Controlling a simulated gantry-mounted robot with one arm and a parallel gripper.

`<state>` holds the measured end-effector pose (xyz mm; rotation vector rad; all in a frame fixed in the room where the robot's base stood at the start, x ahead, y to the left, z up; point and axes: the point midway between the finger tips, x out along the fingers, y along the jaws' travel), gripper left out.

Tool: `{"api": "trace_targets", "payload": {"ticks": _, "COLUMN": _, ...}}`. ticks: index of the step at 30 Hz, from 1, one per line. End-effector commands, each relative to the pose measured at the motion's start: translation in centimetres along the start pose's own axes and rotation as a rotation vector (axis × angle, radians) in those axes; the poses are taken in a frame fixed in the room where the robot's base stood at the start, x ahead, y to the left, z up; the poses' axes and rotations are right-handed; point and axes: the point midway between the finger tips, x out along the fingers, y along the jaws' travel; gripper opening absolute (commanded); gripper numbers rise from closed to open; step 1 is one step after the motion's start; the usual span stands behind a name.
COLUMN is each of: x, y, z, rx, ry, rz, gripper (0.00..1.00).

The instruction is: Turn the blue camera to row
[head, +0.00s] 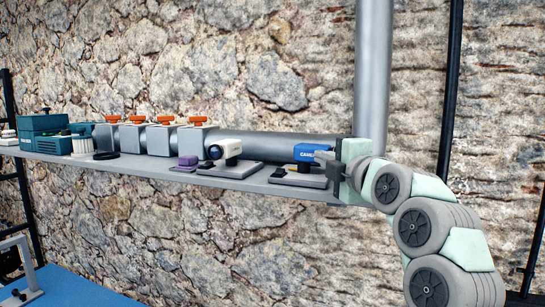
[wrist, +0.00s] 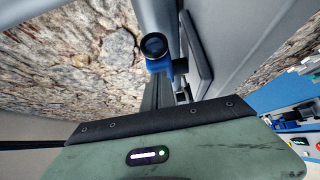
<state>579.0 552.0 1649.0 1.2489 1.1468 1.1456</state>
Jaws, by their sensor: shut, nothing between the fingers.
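The blue camera (head: 308,152) stands on a flat grey base (head: 300,179) near the right end of the shelf. White lettering shows on its side. In the wrist view its round dark lens (wrist: 155,46) faces toward me, with blue body (wrist: 180,66) beside and behind it. My gripper (head: 324,157) is at the camera's right side in the head view, its fingers shut and empty. The fingers (wrist: 152,92) point toward the camera in the wrist view and partly overlap it. I cannot tell whether they touch it.
A white camera (head: 231,148) on its own base stands to the left, beside a purple block (head: 188,161). Several grey boxes with orange tops (head: 197,137) and a teal machine (head: 45,138) stand further left. A thick grey pipe (head: 274,147) runs behind; a vertical post (head: 373,70) rises at right.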

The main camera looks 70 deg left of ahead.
Motion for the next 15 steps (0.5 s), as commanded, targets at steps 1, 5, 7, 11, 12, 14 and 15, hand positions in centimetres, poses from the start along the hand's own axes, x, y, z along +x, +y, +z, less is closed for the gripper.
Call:
{"api": "trace_targets", "payload": {"ticks": 1, "x": 0.0, "y": 0.1, "z": 0.4, "rx": 0.001, "ry": -0.002, "rz": -0.001, "gripper": 0.00}}
{"api": "trace_targets", "payload": {"ticks": 5, "x": 0.2, "y": 0.1, "z": 1.0, "rx": 0.001, "ry": -0.002, "rz": -0.001, "gripper": 0.00}}
{"api": "trace_targets", "payload": {"ticks": 7, "x": 0.2, "y": 0.1, "z": 1.4, "rx": 0.001, "ry": -0.004, "rz": -0.001, "gripper": 0.00}}
{"api": "trace_targets", "payload": {"ticks": 11, "x": 0.3, "y": 0.0, "z": 1.9, "rx": -0.001, "ry": -0.008, "rz": -0.002, "gripper": 0.00}}
{"api": "trace_targets", "payload": {"ticks": 12, "x": 0.3, "y": 0.0, "z": 2.0, "rx": 0.000, "ry": -0.009, "rz": -0.002, "gripper": 0.00}}
{"api": "trace_targets", "payload": {"ticks": 14, "x": 0.3, "y": -0.1, "z": 2.2, "rx": 0.001, "ry": -0.011, "rz": -0.003, "gripper": 0.00}}
{"api": "trace_targets", "payload": {"ticks": 15, "x": 0.3, "y": -0.1, "z": 2.3, "rx": 0.001, "ry": -0.011, "rz": -0.003, "gripper": 0.00}}
